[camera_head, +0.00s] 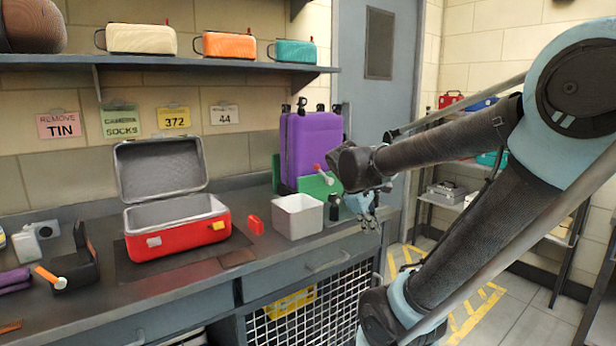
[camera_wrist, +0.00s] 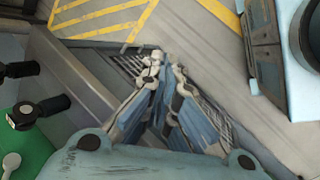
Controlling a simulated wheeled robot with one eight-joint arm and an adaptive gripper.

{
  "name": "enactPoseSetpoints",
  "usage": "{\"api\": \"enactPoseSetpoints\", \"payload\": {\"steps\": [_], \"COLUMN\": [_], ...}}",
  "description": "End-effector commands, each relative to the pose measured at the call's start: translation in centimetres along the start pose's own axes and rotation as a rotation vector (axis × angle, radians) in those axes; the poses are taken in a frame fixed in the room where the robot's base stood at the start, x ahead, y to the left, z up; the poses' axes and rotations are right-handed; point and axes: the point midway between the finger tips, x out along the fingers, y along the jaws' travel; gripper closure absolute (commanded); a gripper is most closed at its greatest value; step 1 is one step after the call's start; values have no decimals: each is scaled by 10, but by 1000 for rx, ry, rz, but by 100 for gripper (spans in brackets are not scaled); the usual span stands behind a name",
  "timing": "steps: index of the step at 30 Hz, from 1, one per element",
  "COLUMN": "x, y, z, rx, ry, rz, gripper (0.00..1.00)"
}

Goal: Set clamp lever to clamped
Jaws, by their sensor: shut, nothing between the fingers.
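My gripper (camera_head: 370,222) hangs over the right end of the counter, its fingers shut and empty. In the wrist view its fingertips (camera_wrist: 166,64) point down past the counter edge toward the floor. A red-tipped lever with a white pivot (camera_head: 325,177) shows by a green panel (camera_head: 318,186), left of my gripper; a white rounded part on green (camera_wrist: 11,161) shows at the wrist view's lower left. Another lever, orange with a white pivot (camera_head: 48,277), is on a black device (camera_head: 82,262) at the far left. I cannot tell which is the clamp lever. My gripper touches neither.
An open red case (camera_head: 178,237) stands on the counter (camera_head: 190,290). A white bin (camera_head: 297,217), a red block (camera_head: 255,224) and a purple suitcase (camera_head: 312,145) stand nearer my gripper. Black knobs (camera_wrist: 38,112) show in the wrist view. Shelving (camera_head: 470,205) stands at right.

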Motion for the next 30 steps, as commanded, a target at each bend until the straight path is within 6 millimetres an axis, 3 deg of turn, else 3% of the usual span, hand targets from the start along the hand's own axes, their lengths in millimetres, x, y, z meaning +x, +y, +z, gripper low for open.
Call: {"api": "enactPoseSetpoints", "payload": {"steps": [6, 15, 24, 30], "x": [-21, -53, -89, -116], "y": [35, 72, 91, 91], "z": [-39, -102, -176, -230], "rx": [-250, -577, -880, -1065], "ry": [-61, -169, -300, -401], "rz": [97, 229, 359, 441], "gripper": [100, 100, 100, 100]}}
